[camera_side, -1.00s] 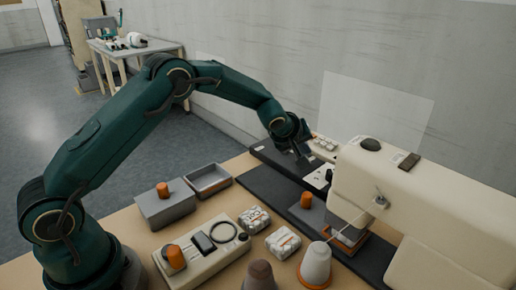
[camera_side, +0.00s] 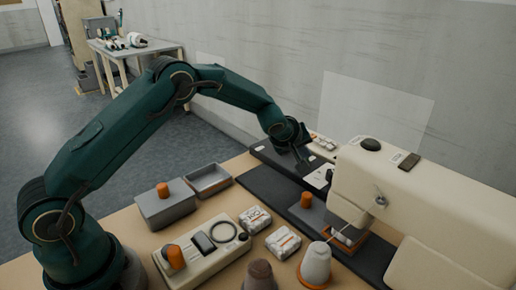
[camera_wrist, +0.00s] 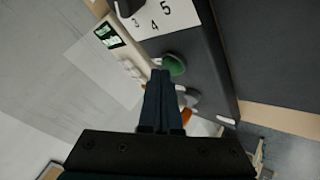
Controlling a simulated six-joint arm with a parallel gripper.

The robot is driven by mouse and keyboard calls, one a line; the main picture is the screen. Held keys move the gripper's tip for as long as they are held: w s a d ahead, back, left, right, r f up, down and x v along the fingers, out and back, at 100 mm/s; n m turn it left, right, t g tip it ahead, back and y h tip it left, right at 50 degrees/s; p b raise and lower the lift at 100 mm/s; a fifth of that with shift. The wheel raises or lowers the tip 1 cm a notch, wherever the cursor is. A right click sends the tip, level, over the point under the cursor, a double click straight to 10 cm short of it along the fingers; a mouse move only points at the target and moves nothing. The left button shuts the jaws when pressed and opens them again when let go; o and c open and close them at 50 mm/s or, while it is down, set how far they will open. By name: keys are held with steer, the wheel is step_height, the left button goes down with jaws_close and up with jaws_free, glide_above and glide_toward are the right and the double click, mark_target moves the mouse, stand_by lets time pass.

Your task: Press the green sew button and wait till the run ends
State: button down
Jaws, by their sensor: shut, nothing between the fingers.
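The green button (camera_wrist: 174,65) is a round cap on a dark panel in the wrist view. The closed fingers of my gripper (camera_wrist: 160,76) end right at its lower left edge and overlap it in the picture; I cannot tell whether they touch it. In the side view my gripper (camera_side: 304,164) points down at the far end of the cream sewing machine (camera_side: 430,190), and hides the button there. An orange-edged frame (camera_side: 372,254) lies under the machine's head.
A dial plate with numbers (camera_wrist: 165,14) and a small lit display (camera_wrist: 108,36) are near the button.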

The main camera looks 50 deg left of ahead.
steer(key=shift+f, duration=0.15)
steer(key=shift+r, duration=0.65)
step_height(320, 180, up, 6)
stand_by(0.8)
